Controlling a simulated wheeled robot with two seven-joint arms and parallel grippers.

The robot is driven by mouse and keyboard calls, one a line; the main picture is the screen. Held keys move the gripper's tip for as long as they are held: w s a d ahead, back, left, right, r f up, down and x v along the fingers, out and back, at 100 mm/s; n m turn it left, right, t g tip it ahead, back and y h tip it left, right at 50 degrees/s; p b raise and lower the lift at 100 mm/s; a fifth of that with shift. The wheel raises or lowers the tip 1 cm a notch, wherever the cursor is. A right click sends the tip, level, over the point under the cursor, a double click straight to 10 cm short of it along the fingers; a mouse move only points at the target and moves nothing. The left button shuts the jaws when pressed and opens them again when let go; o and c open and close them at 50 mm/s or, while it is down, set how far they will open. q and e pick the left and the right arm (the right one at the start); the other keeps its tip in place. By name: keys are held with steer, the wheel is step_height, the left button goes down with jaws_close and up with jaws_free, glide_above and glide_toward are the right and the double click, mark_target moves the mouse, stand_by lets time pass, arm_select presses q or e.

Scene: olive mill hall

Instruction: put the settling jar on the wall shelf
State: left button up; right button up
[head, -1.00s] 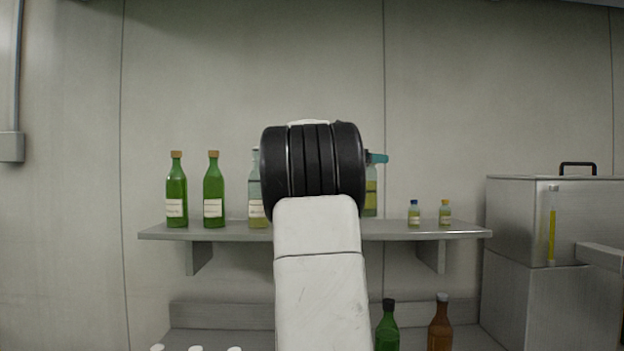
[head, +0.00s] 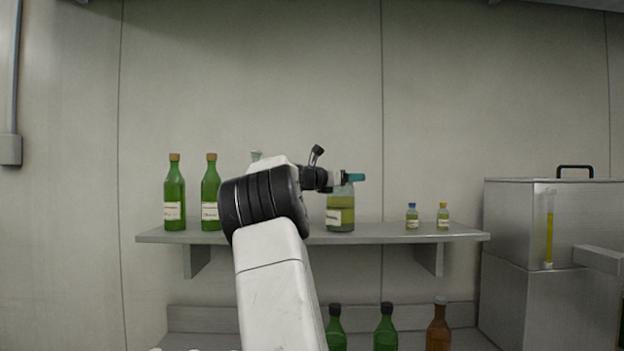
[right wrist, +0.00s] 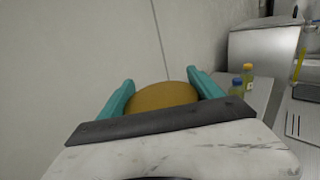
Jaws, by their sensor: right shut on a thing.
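The settling jar (head: 341,212), clear glass with a yellow-green lower layer and a pale label, stands upright at the middle of the wall shelf (head: 385,232). Its base appears level with the shelf top; I cannot tell for certain that it touches. My right gripper (head: 347,178) is at the jar's top, its teal fingertips shut on it. In the right wrist view, the teal fingers (right wrist: 162,82) sit on both sides of the jar's rounded yellow-brown top (right wrist: 163,97). My right arm covers part of the shelf to the left of the jar. My left gripper is not in view.
Green and brown bottles (head: 438,328) stand below. A steel tank (head: 520,215) is at right.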

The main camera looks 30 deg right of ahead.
steer(key=o, duration=2.1)
steer(key=shift+f, duration=0.1)
steer(key=shift+a, duration=0.15)
steer(key=v, duration=1.1)
steer(key=shift+s+a, duration=0.15)
steer(key=shift+a, duration=0.25)
